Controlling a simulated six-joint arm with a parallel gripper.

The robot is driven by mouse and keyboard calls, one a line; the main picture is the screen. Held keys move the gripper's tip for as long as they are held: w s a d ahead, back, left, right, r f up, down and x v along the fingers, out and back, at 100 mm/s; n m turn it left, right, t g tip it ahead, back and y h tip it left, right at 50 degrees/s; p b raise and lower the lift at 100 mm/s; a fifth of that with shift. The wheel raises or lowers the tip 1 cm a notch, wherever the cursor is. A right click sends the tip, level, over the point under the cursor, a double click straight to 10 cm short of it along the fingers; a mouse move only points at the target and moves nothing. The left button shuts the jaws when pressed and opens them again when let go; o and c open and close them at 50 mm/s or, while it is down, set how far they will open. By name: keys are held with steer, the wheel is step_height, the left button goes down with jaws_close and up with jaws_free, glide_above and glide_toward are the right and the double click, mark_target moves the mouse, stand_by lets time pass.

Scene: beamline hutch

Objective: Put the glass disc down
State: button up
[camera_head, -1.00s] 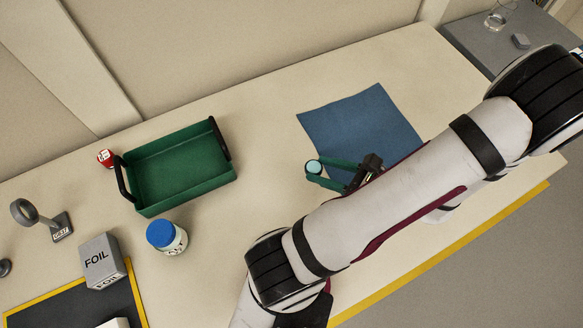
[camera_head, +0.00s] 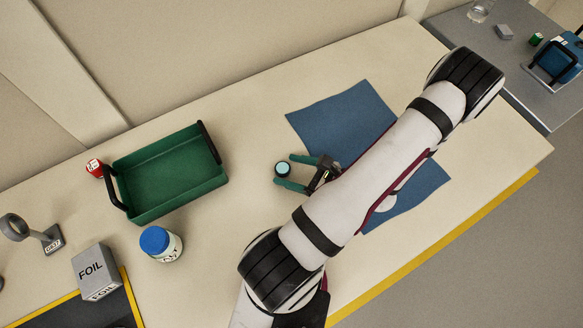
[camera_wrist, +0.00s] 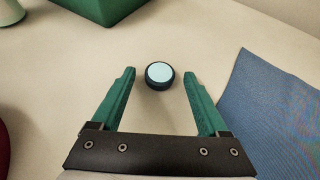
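The glass disc (camera_head: 283,168) is a small round piece with a pale blue top and a dark rim. It appears to rest flat on the bare bench left of the blue mat. In the wrist view the disc (camera_wrist: 159,73) lies between the tips of my gripper (camera_wrist: 160,75), with a visible gap on each side. My gripper (camera_head: 285,171) has green fingers, spread open and touching nothing that I can see. The disc's underside is hidden.
The blue mat (camera_head: 335,118) lies under my arm. A green tray (camera_head: 168,172) with dark handles stands to the left, near a blue-lidded jar (camera_head: 160,243), a red-topped item (camera_head: 94,168) and a FOIL box (camera_head: 97,270). Bench between tray and disc is clear.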

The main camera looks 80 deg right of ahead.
steer(key=shift+o, duration=0.5)
steer(key=v, duration=1.2)
steer(key=shift+s+r, duration=0.1)
steer(key=shift+r, duration=0.05)
steer(key=w+d+r+n+g+y, duration=0.25)
steer(key=w+r+n+g, duration=0.35)
steer(key=n, duration=1)
steer(key=w+d+r+n+g+y, duration=0.3)
steer(key=w+n+g, duration=0.45)
steer(key=n, duration=0.95)
steer(key=shift+m+t+h, duration=0.25)
steer(key=shift+m+h, duration=0.05)
steer(key=shift+h, duration=0.35)
steer(key=f, duration=0.4)
steer(key=a+f, duration=0.1)
steer(key=f, duration=0.9)
steer(key=shift+s+a+f, duration=0.15)
steer(key=shift+s+a, duration=0.1)
steer(key=shift+a, duration=0.1)
jaws_close()
